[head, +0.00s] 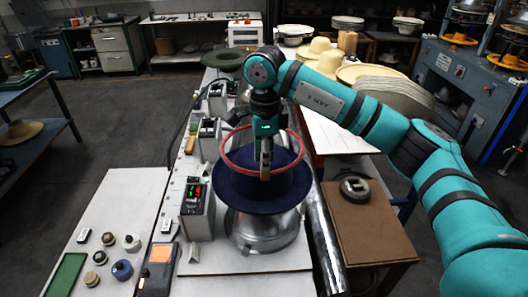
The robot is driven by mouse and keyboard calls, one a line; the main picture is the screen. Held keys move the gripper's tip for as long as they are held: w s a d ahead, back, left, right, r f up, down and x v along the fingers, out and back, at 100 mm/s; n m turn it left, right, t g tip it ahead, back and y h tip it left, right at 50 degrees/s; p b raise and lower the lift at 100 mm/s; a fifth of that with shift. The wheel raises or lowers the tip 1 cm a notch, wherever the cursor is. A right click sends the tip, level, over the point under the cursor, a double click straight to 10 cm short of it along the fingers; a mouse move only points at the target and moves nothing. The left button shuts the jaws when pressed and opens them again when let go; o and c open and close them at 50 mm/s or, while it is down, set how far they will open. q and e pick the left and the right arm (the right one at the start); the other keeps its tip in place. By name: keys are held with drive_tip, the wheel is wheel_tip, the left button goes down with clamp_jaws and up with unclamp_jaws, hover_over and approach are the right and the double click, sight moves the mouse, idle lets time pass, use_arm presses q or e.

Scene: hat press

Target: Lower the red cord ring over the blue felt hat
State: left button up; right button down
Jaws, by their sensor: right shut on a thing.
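The blue felt hat (240,196) sits brim-out on a round metal press base (262,232) at the middle of the head view. The red cord ring (223,150) shows over the hat, its near edge crossing in front of the dark felt and its far edge showing behind. I cannot tell whether it is above the crown or around it. My right gripper (265,172) points down and is shut on the near part of the ring. It hides some of the hat and ring. My left gripper is not in view.
Controller boxes, one with a lit display (196,205), stand close left of the hat. A shiny metal roller (325,240) runs on the right, beside a brown board (370,230). A green hat (226,58) and straw hats (372,73) lie farther back.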

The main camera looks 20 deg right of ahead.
drive_tip(key=f+b, duration=0.1)
drive_tip(key=f, duration=0.1)
drive_tip(key=w+f, duration=0.1)
drive_tip(key=f, duration=0.1)
drive_tip(key=shift+f+b, duration=0.15)
drive_tip(key=shift+b, duration=0.2)
drive_tip(key=shift+s+f, duration=0.15)
drive_tip(key=shift+f, duration=0.2)
wheel_tip(320, 180, down, 5)
drive_tip(key=b, duration=0.3)
drive_tip(key=shift+b, duration=0.4)
drive_tip(key=shift+f+b, duration=0.4)
drive_tip(key=shift+f, duration=0.1)
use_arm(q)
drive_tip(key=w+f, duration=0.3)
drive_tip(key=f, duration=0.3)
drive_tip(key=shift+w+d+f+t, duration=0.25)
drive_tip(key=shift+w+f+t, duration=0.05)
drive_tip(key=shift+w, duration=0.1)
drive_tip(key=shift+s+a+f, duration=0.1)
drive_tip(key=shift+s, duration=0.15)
